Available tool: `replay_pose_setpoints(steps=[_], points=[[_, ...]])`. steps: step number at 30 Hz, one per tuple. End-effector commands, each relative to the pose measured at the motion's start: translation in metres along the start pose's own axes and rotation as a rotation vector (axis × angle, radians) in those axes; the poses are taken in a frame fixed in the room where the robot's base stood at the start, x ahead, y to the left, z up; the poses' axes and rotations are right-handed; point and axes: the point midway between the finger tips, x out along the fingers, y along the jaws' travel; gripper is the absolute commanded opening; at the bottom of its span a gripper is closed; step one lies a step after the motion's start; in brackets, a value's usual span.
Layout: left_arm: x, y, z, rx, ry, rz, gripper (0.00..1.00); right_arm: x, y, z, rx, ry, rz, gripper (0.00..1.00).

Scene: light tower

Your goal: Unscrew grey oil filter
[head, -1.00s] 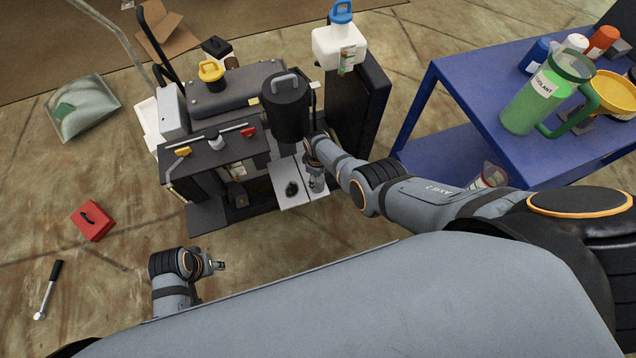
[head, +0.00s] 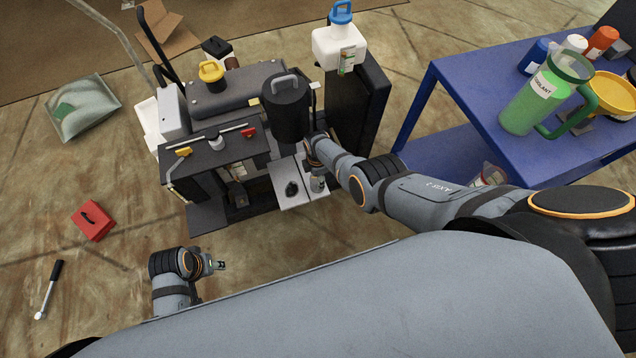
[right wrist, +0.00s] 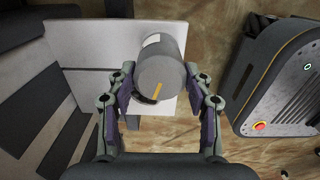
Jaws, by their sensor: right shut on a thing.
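The grey oil filter (right wrist: 162,72) is a grey cylinder with a yellow mark on its end face, between the two fingers of my right gripper (right wrist: 160,88) in the right wrist view. The gripper is shut on it. In the head view my right gripper (head: 317,172) is beside the front right of the dark engine block (head: 215,155), over a pale plate (head: 288,200). The filter (head: 318,185) shows only small there. Whether its far end touches the plate is hidden. My left gripper (head: 218,265) is away from the engine, low in front; its jaws are too small to read.
A black handled container (head: 287,110) stands close above my right gripper. A white jug (head: 340,45) is behind it. A blue cart (head: 450,60) with a green coolant jug (head: 535,105) stands right. A red box (head: 93,220) and a ratchet (head: 48,290) lie on the floor left.

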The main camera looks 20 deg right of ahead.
Motion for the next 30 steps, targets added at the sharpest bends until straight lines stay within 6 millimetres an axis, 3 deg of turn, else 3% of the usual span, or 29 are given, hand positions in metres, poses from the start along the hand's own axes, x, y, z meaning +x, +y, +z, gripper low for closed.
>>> replay_pose_setpoints(steps=[13,30], points=[[-0.001,0.0,0.0,0.0,0.0,0.0,0.4,0.0,0.0,-0.001,-0.176,0.001,0.0,0.08],[-0.011,0.0,-0.001,0.0,0.0,0.0,0.4,-0.011,0.0,0.0,-0.165,0.0,0.0,0.08]])
